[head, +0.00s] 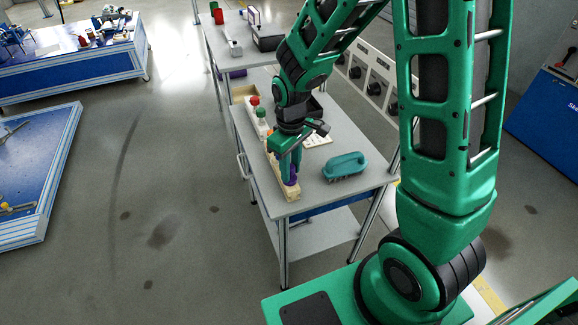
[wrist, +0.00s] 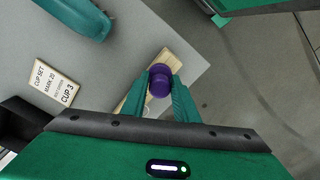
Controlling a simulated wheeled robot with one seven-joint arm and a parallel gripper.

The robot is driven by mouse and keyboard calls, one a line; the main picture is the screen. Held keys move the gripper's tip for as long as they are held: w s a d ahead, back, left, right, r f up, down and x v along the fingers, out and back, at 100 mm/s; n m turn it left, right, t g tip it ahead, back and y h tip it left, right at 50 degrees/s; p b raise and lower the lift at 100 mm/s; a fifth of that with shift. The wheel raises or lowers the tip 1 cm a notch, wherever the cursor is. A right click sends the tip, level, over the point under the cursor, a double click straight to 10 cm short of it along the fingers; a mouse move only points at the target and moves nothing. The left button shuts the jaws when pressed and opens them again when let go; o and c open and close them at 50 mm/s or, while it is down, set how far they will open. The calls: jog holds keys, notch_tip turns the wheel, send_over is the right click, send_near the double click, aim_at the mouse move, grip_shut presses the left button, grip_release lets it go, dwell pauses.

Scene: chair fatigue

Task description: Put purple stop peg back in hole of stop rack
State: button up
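The purple stop peg (wrist: 160,80) is between the two fingertips of my gripper (wrist: 160,92) in the wrist view, and both fingers touch its sides. A sliver of purple also shows in the head view (head: 292,180) below the fingers. The light wooden stop rack (head: 291,193) lies along the left edge of the grey table, and its near end (wrist: 174,55) shows behind the peg in the wrist view. The peg is over this near end. Whether its lower part is in a hole is hidden. A red peg (head: 254,100) and a green peg (head: 261,113) stand towards the far end.
A teal brush (head: 345,165) lies on the table (head: 315,193) to the right of the rack. A panel with black knobs (head: 376,88) stands along the table's back right side.

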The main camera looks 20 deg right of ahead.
jog(key=o, duration=0.3)
jog(key=shift+o, duration=0.2)
notch_tip(320, 180, up, 11)
dwell(0.3)
jog(key=shift+f, duration=0.1)
jog(key=s+d+r+m, duration=0.3)
jog(key=s+d, duration=0.2)
jog(key=d, duration=0.2)
jog(key=s+d+r+m, duration=0.2)
jog(key=s+d+m, duration=0.1)
jog(key=s+d, duration=0.25)
jog(key=s+d+r+m, duration=0.1)
jog(key=s+d+m, duration=0.5)
jog(key=s, duration=0.6)
jog(key=shift+s, duration=0.35)
jog(key=shift+d, duration=0.1)
